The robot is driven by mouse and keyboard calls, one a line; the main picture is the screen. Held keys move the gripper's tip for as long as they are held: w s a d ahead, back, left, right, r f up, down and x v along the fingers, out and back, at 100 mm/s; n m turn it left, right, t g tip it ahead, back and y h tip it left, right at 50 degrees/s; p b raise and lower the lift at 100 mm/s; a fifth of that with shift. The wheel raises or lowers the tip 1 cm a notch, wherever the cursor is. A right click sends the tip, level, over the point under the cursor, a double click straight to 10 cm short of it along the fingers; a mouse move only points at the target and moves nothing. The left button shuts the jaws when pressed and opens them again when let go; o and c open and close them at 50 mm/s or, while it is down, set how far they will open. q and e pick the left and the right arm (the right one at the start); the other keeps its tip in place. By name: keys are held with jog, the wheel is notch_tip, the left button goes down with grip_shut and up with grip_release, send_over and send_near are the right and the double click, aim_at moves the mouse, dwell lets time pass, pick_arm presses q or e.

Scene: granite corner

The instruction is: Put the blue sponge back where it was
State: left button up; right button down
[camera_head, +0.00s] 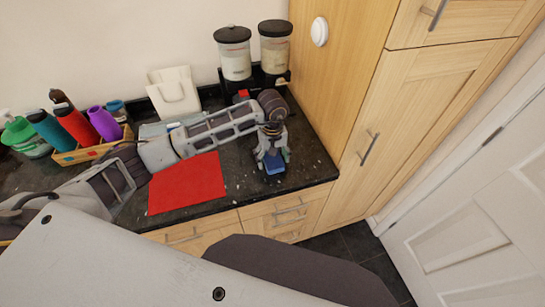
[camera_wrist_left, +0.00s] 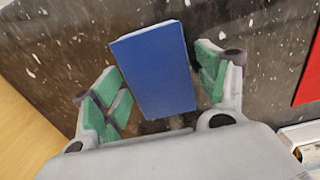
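The blue sponge (camera_head: 274,163) is on the dark speckled counter, to the right of the red mat (camera_head: 187,184). In the left wrist view the sponge (camera_wrist_left: 156,70) lies between the two green-padded fingers of my left gripper (camera_wrist_left: 160,85). Narrow gaps show beside the sponge, so the gripper looks open around it. In the head view my left gripper (camera_head: 272,150) points down over the sponge and partly hides it. I cannot tell whether either finger touches it. My right gripper is not in view.
Two dispensers (camera_head: 234,55) stand at the back, left of a tall wooden cabinet (camera_head: 338,70). A wooden box (camera_head: 90,150) with several bottles stands at the left. A cream holder (camera_head: 173,95) is by the wall. The counter's front edge (camera_head: 300,187) is close to the sponge.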

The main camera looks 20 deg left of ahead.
pick_arm(q)
jog(key=shift+r, duration=0.15)
dwell(0.3)
notch_tip(320, 180, up, 12)
jog(key=b, duration=0.2)
dwell(0.6)
dwell(0.5)
